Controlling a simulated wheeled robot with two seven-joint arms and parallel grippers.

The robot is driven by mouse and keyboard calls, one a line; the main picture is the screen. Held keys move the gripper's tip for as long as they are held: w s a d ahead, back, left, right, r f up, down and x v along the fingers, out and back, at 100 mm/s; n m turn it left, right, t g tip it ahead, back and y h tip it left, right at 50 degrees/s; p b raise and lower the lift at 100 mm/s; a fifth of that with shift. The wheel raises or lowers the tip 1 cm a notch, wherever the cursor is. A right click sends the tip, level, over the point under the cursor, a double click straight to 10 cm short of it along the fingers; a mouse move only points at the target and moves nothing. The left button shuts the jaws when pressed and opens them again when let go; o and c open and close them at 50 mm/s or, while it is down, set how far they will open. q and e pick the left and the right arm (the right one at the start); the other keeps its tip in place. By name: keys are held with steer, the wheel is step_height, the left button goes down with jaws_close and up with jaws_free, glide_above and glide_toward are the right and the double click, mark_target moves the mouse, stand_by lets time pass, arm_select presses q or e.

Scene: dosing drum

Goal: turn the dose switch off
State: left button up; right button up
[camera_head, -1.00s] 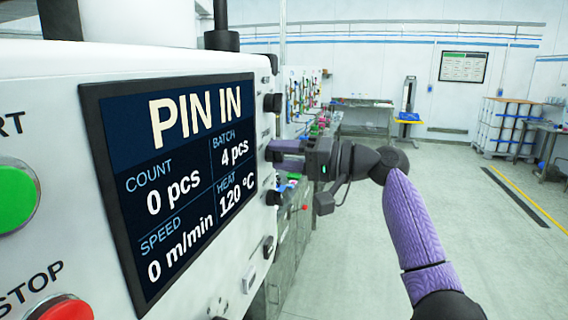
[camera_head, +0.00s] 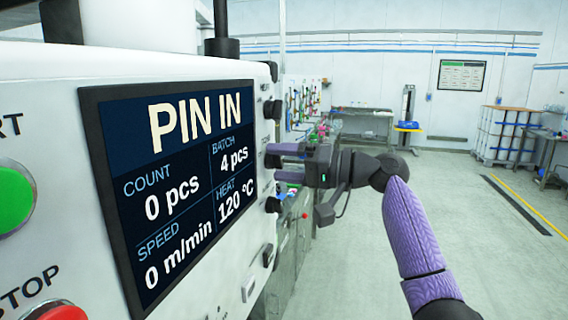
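A white control panel (camera_head: 55,85) fills the left side. Along its right edge sit black knobs, an upper one (camera_head: 272,109), a middle one (camera_head: 271,160) and a lower one (camera_head: 273,205), with small rocker-like switches (camera_head: 267,254) below. Their labels are too small or oblique to read, so I cannot tell which is the dose switch. My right gripper (camera_head: 278,163) is at the panel edge with its two purple fingers apart, one above and one below the level of the middle knob. Contact cannot be made out. My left gripper is not in view.
The panel screen (camera_head: 180,180) reads PIN IN, 0 pcs, 4 pcs, 0 m/min, 120 °C. A green button (camera_head: 12,198) and a red button (camera_head: 58,312) are at far left. Benches (camera_head: 365,120) stand behind.

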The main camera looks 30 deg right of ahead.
steer(key=b+v, duration=0.3)
steer(key=v, duration=0.7)
steer(key=shift+b, duration=0.35)
steer(key=shift+a+f, duration=0.1)
